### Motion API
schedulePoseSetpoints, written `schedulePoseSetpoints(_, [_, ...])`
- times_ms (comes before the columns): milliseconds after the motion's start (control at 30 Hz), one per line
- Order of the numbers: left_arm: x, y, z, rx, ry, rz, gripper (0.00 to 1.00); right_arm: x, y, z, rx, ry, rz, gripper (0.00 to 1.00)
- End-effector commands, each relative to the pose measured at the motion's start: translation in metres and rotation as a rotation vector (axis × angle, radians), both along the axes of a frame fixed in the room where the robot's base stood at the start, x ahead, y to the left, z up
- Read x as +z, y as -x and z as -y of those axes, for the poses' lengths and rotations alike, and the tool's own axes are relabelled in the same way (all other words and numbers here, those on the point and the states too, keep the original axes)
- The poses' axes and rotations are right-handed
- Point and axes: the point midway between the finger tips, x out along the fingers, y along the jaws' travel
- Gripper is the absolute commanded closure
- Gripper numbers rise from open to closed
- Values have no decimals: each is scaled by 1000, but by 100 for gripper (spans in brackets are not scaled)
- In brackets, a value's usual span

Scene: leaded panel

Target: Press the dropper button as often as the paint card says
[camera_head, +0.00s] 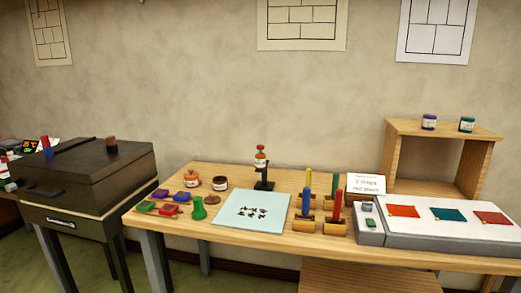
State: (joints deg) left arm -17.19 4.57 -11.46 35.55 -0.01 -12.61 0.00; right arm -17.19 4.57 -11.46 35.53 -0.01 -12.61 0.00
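A dropper (261,163) on a dark upright stand is at the back middle of the wooden table, with a red top (261,148) that may be its button. A white paint card (366,185) stands at the right rear; its small print seems to read "2 drops" and "red paint", but the number is hard to make out. A pale glass sheet (240,224) with small dark pieces on it lies in front of the dropper. Neither of my grippers shows in the head view.
A grey-white light box (440,240) with colored squares fills the right end. A dark kiln-like box (85,175) stands left.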

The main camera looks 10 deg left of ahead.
Motion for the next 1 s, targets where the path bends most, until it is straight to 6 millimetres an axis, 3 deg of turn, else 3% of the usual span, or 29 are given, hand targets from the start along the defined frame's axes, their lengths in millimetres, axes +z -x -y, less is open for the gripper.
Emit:
schedulePoseSetpoints(367, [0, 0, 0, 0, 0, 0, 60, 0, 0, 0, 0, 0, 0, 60])
schedulePoseSetpoints(567, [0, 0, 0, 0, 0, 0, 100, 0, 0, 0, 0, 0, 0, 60])
schedulePoseSetpoints(1000, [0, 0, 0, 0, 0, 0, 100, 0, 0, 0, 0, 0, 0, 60])
